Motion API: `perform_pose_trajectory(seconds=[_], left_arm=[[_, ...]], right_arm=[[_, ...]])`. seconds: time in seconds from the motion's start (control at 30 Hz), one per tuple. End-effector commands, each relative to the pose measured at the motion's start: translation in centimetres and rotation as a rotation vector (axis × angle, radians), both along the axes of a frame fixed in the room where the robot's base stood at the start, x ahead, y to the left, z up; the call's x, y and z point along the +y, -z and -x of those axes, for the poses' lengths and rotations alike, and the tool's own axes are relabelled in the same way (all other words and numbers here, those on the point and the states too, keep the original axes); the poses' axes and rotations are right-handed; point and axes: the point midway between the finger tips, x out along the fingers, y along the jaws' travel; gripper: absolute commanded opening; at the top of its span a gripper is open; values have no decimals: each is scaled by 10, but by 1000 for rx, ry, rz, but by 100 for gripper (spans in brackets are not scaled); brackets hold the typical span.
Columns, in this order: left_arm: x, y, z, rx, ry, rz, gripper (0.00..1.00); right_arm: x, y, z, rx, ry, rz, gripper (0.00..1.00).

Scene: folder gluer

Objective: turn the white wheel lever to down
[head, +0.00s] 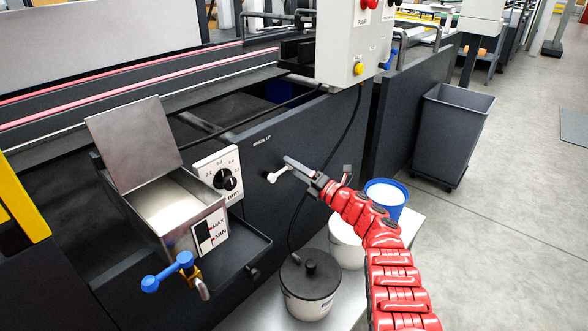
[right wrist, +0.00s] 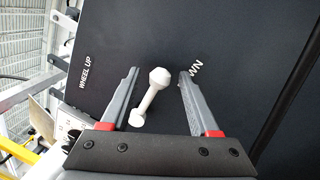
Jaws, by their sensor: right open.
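The white wheel lever (head: 272,178) sits on the dark side panel of the machine, below the "WHEEL UP" label (head: 262,140). My right gripper (head: 298,168) is at the lever, with its arm coming from the lower right. In the right wrist view the lever (right wrist: 150,97) lies slanted between the two open fingers of the right gripper (right wrist: 158,73), with a gap on each side. A label ending in "WN" (right wrist: 195,68) is partly hidden by one finger. My left gripper is not in view.
Left of the lever are a dial plate (head: 222,178) and a metal tank (head: 178,215) with a blue-handled tap (head: 168,271). Below stand a black-lidded pot (head: 310,285) and a blue-rimmed tub (head: 387,198). A control box (head: 345,45) hangs above.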

Motion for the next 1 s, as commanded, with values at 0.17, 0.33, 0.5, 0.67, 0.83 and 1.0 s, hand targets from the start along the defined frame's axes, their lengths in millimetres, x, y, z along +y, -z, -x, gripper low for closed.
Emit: perform_pose_trajectory(seconds=[0.17, 0.33, 0.5, 0.67, 0.83, 1.0], left_arm=[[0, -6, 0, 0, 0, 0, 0], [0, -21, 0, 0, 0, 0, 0], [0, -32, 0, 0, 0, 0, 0], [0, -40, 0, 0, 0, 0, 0], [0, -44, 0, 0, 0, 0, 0], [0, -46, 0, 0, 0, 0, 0]], right_arm=[[-5, -1, 3, -1, 3, -1, 62], [-17, 1, 17, 1, 1, 1, 62], [-39, 6, 40, -2, -1, 4, 62], [-66, 14, 66, 2, -1, 5, 62], [-96, 22, 94, 3, 3, 3, 62], [-115, 26, 113, 3, 1, 0, 62]])
